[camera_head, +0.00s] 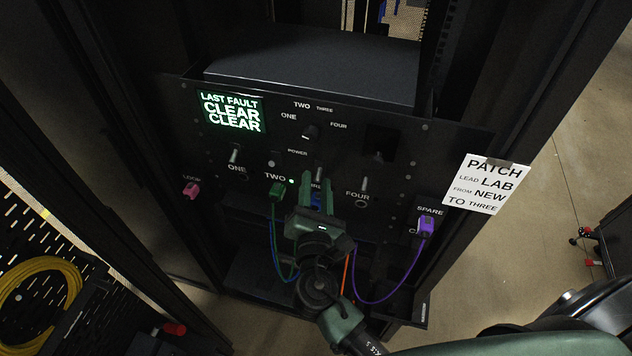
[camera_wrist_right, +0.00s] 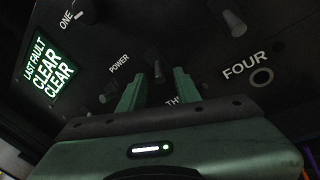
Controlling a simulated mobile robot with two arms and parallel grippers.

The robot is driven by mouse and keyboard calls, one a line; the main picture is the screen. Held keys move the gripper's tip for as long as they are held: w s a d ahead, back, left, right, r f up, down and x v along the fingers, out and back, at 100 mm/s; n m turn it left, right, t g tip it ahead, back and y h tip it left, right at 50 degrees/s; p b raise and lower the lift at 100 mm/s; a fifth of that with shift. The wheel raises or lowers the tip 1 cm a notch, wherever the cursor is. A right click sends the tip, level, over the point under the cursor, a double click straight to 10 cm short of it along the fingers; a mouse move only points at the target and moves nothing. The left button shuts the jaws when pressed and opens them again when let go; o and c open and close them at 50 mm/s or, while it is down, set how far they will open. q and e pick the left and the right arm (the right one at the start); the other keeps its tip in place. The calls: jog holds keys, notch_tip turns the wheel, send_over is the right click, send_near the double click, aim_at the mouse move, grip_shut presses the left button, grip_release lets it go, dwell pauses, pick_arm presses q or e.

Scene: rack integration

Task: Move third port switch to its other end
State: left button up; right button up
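The third port switch (camera_head: 319,173) is a small grey lever on the black panel (camera_head: 400,190), above the label THREE, which my gripper partly covers. It also shows in the right wrist view (camera_wrist_right: 158,71), between and just beyond my fingertips. My right gripper (camera_head: 317,183), with green fingers, is in front of port three; in the right wrist view (camera_wrist_right: 160,85) its fingers stand apart with a gap on both sides of the lever. I see no clear contact. Which end the lever points to is hard to tell. My left gripper is not in view.
Other levers stand above ports ONE (camera_head: 234,153) and FOUR (camera_head: 364,184). A green plug (camera_head: 277,190) sits at TWO, a pink plug (camera_head: 191,190) at LOOP, a purple plug (camera_head: 426,224) at SPARE. Cables hang below around my gripper. A paper note (camera_head: 486,184) is at the right.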

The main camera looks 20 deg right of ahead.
aim_at(316, 173)
jog(key=shift+s, duration=0.1)
grip_shut()
jog(key=shift+r, duration=0.1)
jog(key=shift+a+r+m+g+y, duration=0.1)
jog(key=shift+r+m+g+y, duration=0.35)
jog(key=shift+g, duration=0.55)
jog(key=g, duration=0.1)
jog(key=r+g+y, duration=0.1)
jog(key=g, duration=0.1)
jog(key=shift+r+m, duration=0.25)
jog(key=shift+r, duration=0.05)
jog(key=shift+w+d+r+m+g+y, duration=0.15)
jog(key=shift+r+g+y, duration=0.15)
jog(key=shift+g+y, duration=0.4)
jog(key=shift+w+d+r+m+g+y, duration=0.15)
jog(key=shift+r+g+y, duration=0.2)
jog(key=shift+g, duration=0.55)
jog(key=shift+s, duration=0.1)
